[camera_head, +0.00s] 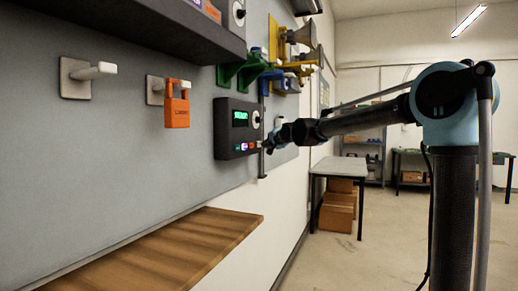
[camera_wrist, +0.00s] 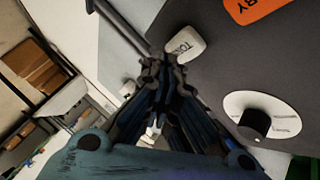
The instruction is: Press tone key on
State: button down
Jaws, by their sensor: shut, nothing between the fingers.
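The tone key (camera_wrist: 186,43) is a pale block with dark lettering, "TO" readable, on the dark phone panel (camera_wrist: 220,75) in the wrist view. My gripper (camera_wrist: 163,66) is shut and empty. Its fingertips overlap the key's lower left side in the picture; I cannot tell if they touch it. In the head view the phone panel (camera_head: 227,125) hangs on the grey wall with a lit green display, a round dial and a row of small coloured keys. My gripper (camera_head: 270,145) is at the right end of that row, and the tone key cannot be made out there.
A knob on a white dial (camera_wrist: 262,117) and an orange key (camera_wrist: 250,8) sit near the tone key. A vertical dark bar (camera_head: 262,165) runs beside the panel's right edge. An orange padlock (camera_head: 177,108) hangs on a peg to the left. A wooden shelf (camera_head: 165,250) juts out below.

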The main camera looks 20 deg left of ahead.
jog(key=shift+a, duration=0.2)
jog(key=shift+s+a+r, duration=0.1)
jog(key=shift+s+a, duration=0.05)
jog(key=shift+a, duration=0.2)
jog(key=shift+d, duration=0.15)
dwell(0.4)
jog(key=shift+d, duration=0.35)
jog(key=shift+s+d, duration=0.15)
jog(key=shift+d, duration=1.35)
jog(key=shift+s+d, duration=0.15)
jog(key=shift+d, duration=1.3)
